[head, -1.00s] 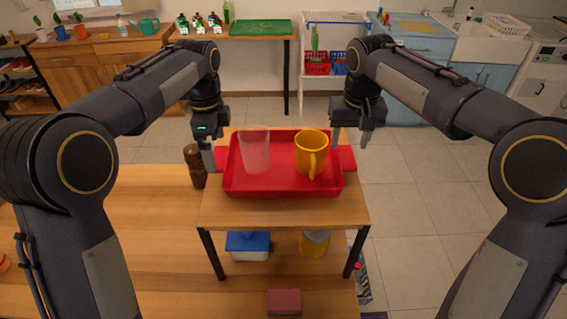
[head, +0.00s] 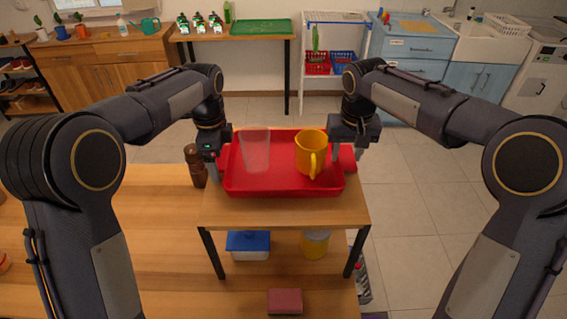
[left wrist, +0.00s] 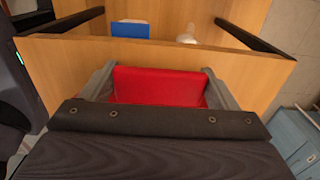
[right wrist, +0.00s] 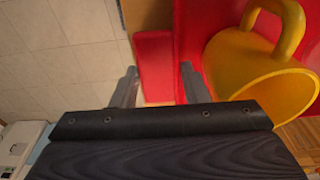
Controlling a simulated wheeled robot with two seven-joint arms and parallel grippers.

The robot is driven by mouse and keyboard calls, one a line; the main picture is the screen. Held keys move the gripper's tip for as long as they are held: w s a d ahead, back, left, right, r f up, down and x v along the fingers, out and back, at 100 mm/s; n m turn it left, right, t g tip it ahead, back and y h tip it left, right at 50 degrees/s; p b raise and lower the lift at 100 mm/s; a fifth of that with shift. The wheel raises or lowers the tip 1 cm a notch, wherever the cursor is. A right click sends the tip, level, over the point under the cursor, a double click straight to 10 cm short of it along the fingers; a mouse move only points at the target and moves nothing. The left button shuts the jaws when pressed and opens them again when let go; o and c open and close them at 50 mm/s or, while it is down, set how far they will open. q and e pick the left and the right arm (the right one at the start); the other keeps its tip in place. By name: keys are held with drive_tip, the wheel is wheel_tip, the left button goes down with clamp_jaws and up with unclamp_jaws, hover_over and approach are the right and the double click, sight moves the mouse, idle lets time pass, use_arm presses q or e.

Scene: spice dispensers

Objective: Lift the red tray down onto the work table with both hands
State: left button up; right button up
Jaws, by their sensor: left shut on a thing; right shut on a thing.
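The red tray (head: 285,187) sits on a small raised wooden stand (head: 300,212) with dark legs. On it are a clear tumbler (head: 255,151) at the left and a yellow mug (head: 311,152) at the right. My left gripper (head: 212,170) is shut on the tray's left handle; in the left wrist view the red handle (left wrist: 158,86) lies between its fingers. My right gripper (head: 348,152) is shut on the right handle (right wrist: 153,68), between its fingers in the right wrist view. The tray looks level. The wooden work table (head: 120,240) extends left and in front.
A brown pepper mill (head: 195,168) stands close to my left gripper. Under the stand are a blue-lidded container (head: 248,245) and a yellow-and-white jar (head: 315,244). A dark red block (head: 284,301) lies in front. The table's left part is mostly clear.

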use_arm(q)
drive_tip(key=shift+c, duration=0.9)
use_arm(e)
drive_tip(key=shift+c, duration=0.2)
drive_tip(key=shift+r, duration=0.1)
use_arm(q)
drive_tip(key=shift+r, duration=0.15)
use_arm(e)
drive_tip(key=shift+r, duration=0.1)
use_arm(q)
wheel_tip(320, 180, up, 5)
drive_tip(key=p, duration=0.5)
use_arm(e)
wheel_tip(320, 180, up, 5)
drive_tip(key=shift+f, duration=0.1)
use_arm(q)
drive_tip(key=shift+f, duration=0.2)
use_arm(e)
drive_tip(key=shift+f, duration=0.15)
